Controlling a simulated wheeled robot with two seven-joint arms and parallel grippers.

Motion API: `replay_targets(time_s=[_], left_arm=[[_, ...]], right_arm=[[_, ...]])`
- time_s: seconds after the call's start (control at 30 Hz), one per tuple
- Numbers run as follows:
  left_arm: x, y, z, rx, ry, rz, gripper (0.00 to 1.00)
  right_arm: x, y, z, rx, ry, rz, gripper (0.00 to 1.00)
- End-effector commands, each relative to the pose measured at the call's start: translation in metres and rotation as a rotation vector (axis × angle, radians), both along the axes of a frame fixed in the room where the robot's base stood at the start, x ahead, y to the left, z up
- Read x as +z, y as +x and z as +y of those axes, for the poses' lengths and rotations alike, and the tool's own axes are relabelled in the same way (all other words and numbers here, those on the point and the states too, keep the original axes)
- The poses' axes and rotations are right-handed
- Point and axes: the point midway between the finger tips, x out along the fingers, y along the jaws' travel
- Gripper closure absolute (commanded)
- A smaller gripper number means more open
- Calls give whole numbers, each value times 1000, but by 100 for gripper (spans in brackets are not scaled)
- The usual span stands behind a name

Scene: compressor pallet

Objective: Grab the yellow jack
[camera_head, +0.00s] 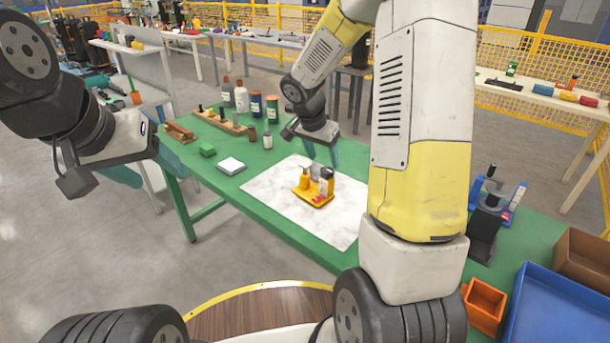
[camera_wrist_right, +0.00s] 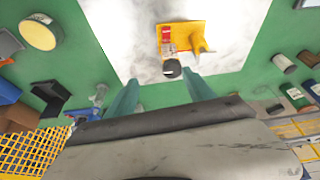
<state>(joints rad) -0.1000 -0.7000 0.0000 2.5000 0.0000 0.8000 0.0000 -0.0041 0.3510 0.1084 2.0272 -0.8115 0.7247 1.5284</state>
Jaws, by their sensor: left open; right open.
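The yellow jack (camera_head: 314,194), with a yellow base plate, red markings and a pale and dark upright part, stands on a white marbled mat (camera_head: 270,200). In the right wrist view the jack (camera_wrist_right: 190,32) is just beyond the fingertips. My right gripper (camera_head: 323,158) is open and empty, pointing down close above and behind the jack; its teal fingers (camera_wrist_right: 160,88) are spread in the wrist view. Whether they touch the jack cannot be told. My left gripper (camera_head: 128,174) is open at the left, off the table and far from the jack; its fingers are partly hidden.
The green table (camera_head: 240,150) holds a green block (camera_head: 207,150), a white square piece (camera_head: 231,166) and several bottles (camera_head: 241,97) behind the mat. At right are an orange bin (camera_head: 484,305), a blue tray (camera_head: 560,310) and a dark stand (camera_head: 487,225). My right arm covers the table's middle right.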

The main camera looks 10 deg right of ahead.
Motion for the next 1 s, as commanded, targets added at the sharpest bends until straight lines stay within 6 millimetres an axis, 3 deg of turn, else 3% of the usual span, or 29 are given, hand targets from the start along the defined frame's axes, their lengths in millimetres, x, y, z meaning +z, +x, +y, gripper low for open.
replay_targets(time_s=[0.03,0.2,0.63,0.8,1.0], left_arm=[[0,0,0,0,0,0,38],[0,0,0,0,0,0,38],[0,0,0,0,0,0,38],[0,0,0,0,0,0,38],[0,0,0,0,0,0,38]], right_arm=[[-21,11,1,-35,-3,4,38],[-56,31,2,-118,-5,-15,38],[-98,42,-9,-142,-5,-19,38],[-123,47,-15,-142,-3,-19,38],[-137,51,-20,-141,-4,-22,38]])
